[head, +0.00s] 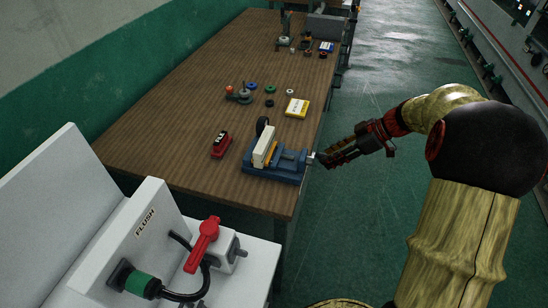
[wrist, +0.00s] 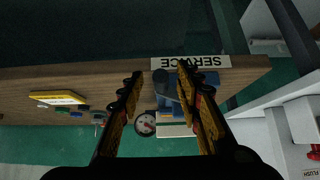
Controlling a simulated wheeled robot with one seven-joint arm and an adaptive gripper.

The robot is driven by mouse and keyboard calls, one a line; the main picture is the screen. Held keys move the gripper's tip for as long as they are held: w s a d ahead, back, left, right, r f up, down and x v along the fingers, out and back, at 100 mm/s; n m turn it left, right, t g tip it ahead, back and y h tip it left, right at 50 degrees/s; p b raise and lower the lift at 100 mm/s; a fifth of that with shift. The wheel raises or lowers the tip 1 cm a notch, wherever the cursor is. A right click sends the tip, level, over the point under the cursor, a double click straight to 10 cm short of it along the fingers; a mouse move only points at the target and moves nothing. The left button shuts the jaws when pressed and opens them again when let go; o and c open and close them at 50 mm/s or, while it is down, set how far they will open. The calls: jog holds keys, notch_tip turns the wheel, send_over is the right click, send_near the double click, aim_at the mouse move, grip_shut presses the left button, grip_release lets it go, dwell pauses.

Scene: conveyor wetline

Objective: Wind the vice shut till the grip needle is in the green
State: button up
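The blue vice (head: 285,172) sits at the front right edge of the wooden bench, with a cream block-like part (head: 264,146) upright on it. A dark round piece (head: 262,126), perhaps the back of the gauge, stands behind. A dark blue knob or handle end (wrist: 160,76) of the vice shows between my fingertips. My gripper (head: 320,158) is at the vice's right end, off the bench edge. Its fingers (wrist: 160,72) are apart; contact is unclear.
A red object (head: 221,144) lies left of the vice. A white unit with a red lever (head: 204,240) stands in front. The aisle floor (head: 375,110) at right is free.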

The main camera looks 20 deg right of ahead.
jog(key=s+d, duration=0.3)
jog(key=d, duration=0.2)
jog(key=shift+s, duration=0.25)
dwell(0.5)
jog(key=s+f+m+g+h, duration=0.2)
jog(key=s+f+m, duration=0.3)
jog(key=m, duration=0.5)
jog(key=s+a+r+m+g+h+p, duration=0.1)
jog(key=s+a+r+m+h, duration=0.1)
jog(key=s+a+r+m, duration=0.3)
jog(key=s+a+r+n+t+h+p, duration=0.1)
jog(key=s+a+r+n+t+p, duration=0.1)
jog(key=s+a+r, duration=0.3)
jog(key=s+a+r+n+t+h+p, duration=0.1)
jog(key=s+a+r+p, duration=0.3)
jog(key=a+r, duration=0.8)
jog(key=shift+s+a+r+n+t+h, duration=0.2)
jog(key=shift+s+r+n+t+h, duration=0.3)
jog(key=shift+r, duration=0.4)
